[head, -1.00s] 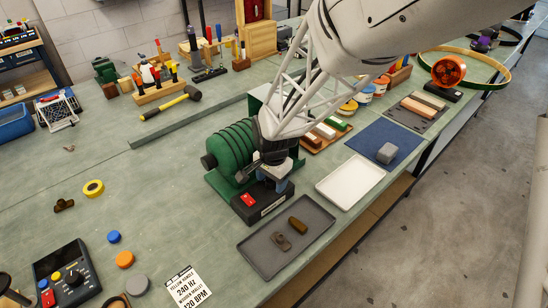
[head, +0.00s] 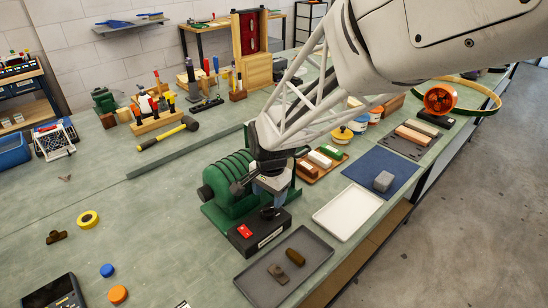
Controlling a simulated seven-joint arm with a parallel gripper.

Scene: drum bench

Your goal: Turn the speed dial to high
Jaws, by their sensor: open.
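The green motor (head: 232,180) stands on the bench with a black control box (head: 262,236) at its front. The box carries a red switch (head: 244,231) and a pale label. A dark round knob (head: 269,212), which looks like the speed dial, sits on the box to the right of the switch. Its pointer and setting are too small to read. My gripper (head: 270,192) points down just above the knob, open and holding nothing that I can see. The fingertips appear slightly clear of the knob, but contact is hard to judge.
A dark tray (head: 312,268) with two brown pieces lies in front of the box. A white tray (head: 348,222) and a wooden tray of coloured bars (head: 306,176) are at the right. The bench at the left is mostly clear around a yellow tape roll (head: 88,219).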

